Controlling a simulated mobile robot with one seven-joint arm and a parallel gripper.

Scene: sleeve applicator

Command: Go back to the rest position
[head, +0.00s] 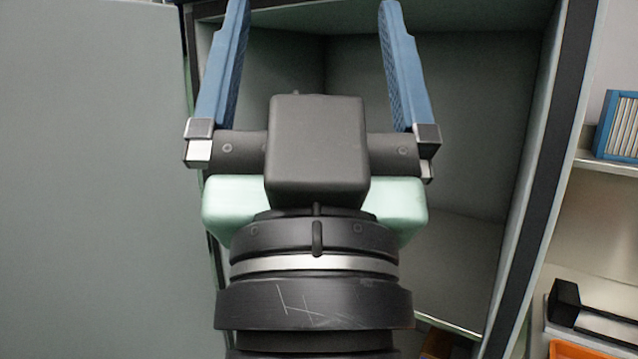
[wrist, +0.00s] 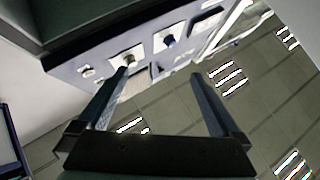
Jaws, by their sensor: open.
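My gripper (head: 314,70) is open and empty, with its two blue fingers spread wide apart. In the head view it is raised in front of an open grey-green cabinet (head: 460,170). The gripper and wrist hide part of the cabinet's interior. In the wrist view my gripper (wrist: 158,75) also shows open, with nothing between its fingers. Behind the fingers there are a light panel with knobs (wrist: 165,40) and the ceiling (wrist: 260,100) with bright lights.
The cabinet's open door (head: 90,180) fills the left side. On the right, shelves hold a blue rack (head: 618,125) and a black item (head: 590,315). An orange item (head: 575,349) shows at the lower right edge. The visible cabinet interior looks empty.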

